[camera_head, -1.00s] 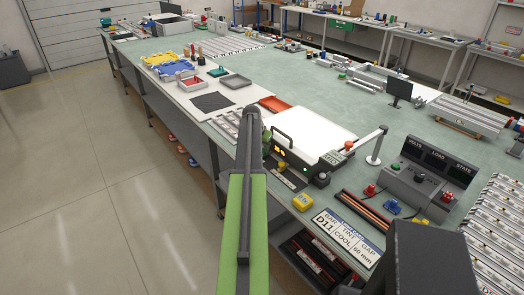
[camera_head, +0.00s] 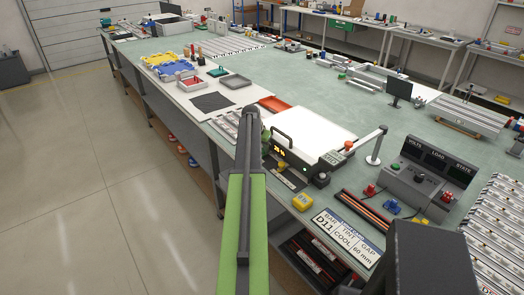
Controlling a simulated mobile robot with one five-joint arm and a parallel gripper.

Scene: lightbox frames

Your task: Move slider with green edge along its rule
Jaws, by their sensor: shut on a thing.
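The lightbox (camera_head: 312,132) has a bright white top and a dark front with a lit orange display. A pale rule strip (camera_head: 287,178) runs low along that front, at the bench's near edge. My arm reaches up from the bottom and bends down there. My gripper (camera_head: 273,164) is small and dark at the left end of the front, mostly behind my own arm. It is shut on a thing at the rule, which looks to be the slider. The slider's green edge cannot be made out, and the fingertips are hidden.
A yellow block (camera_head: 302,202), a label board (camera_head: 347,237) and a grey control box (camera_head: 431,180) lie to the right. A jointed lamp arm (camera_head: 375,148) stands at the lightbox's right side. Open floor (camera_head: 110,190) is at the left.

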